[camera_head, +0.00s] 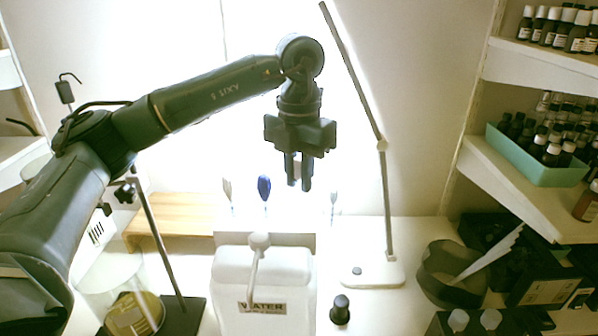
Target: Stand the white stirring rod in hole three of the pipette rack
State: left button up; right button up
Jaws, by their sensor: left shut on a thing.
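My left gripper (299,178) points down above the right part of the pipette rack, with its fingers shut on a thin thing. The held thing is washed out against the bright background; it is likely the white stirring rod, but I cannot make out its outline or lower end. The pipette rack (228,240) is a pale block behind the white water bottle, which hides its lower front. A pipette with a pale bulb (227,190) and one with a blue bulb (264,188) stand at the rack. A pale pipette-like thing (334,197) shows farther right. The rack's holes cannot be seen. My right gripper is not in view.
The white water bottle (262,285) with its spout stands in front of the rack. A lamp (371,275) with a slanting arm stands at right, a small dark bottle (340,310) in front. A wooden board (175,217) lies behind left. A grey holder (443,273) stands at right.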

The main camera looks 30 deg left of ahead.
pick_arm(q)
jog(key=shift+f, duration=0.15)
jog(key=shift+f+b, duration=0.8)
jog(key=shift+f, duration=0.25)
jog(key=o, duration=0.9)
jog(key=shift+r, duration=0.2)
jog(key=shift+r+p, duration=1.6)
jog(key=shift+r, duration=0.8)
jog(key=shift+p, duration=0.3)
